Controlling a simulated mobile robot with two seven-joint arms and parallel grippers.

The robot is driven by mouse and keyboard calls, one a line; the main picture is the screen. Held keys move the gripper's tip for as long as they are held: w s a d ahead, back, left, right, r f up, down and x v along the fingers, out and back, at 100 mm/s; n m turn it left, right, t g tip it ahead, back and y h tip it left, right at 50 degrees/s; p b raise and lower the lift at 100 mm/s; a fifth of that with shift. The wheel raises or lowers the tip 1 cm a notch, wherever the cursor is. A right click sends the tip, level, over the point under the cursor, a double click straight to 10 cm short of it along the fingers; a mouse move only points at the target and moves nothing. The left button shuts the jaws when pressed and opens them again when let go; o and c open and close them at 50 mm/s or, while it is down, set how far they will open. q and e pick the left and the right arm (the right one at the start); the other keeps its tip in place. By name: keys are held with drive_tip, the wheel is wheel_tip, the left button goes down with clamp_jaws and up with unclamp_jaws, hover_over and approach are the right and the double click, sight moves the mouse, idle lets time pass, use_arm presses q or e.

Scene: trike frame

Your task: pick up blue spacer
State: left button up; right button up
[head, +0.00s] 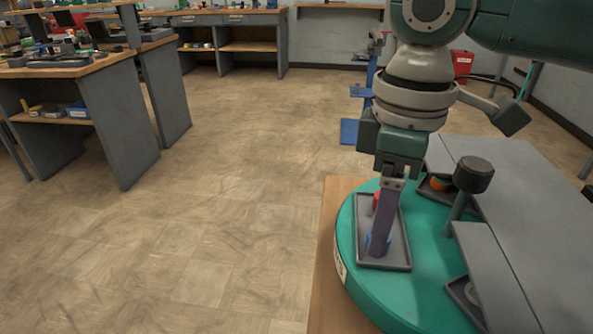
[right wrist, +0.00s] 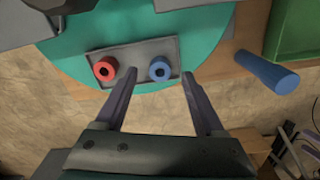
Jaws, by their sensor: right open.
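The blue spacer (right wrist: 158,64) stands in a grey tray (right wrist: 130,50), at the tray's right end in the right wrist view. A red spacer (right wrist: 104,69) stands at the other end. My right gripper (right wrist: 159,75) is open, and in the wrist view the blue spacer shows between its two fingertips. In the head view the right gripper (head: 380,245) points down over the tray's near end (head: 404,262). Its finger hides much of the blue spacer (head: 389,240); contact cannot be told. The red spacer (head: 376,200) is just behind the finger. My left gripper is not in view.
The tray rests on a green round turntable (head: 420,285) on a wooden bench (head: 325,300). Grey panels (head: 500,260) and a dark-knobbed post (head: 472,175) stand to the right. In the wrist view, a blue cylinder (right wrist: 266,73) and a green box (right wrist: 298,30) lie right.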

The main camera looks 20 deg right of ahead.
drive_tip(key=shift+f, duration=0.9)
drive_tip(key=shift+c, duration=0.3)
clamp_jaws()
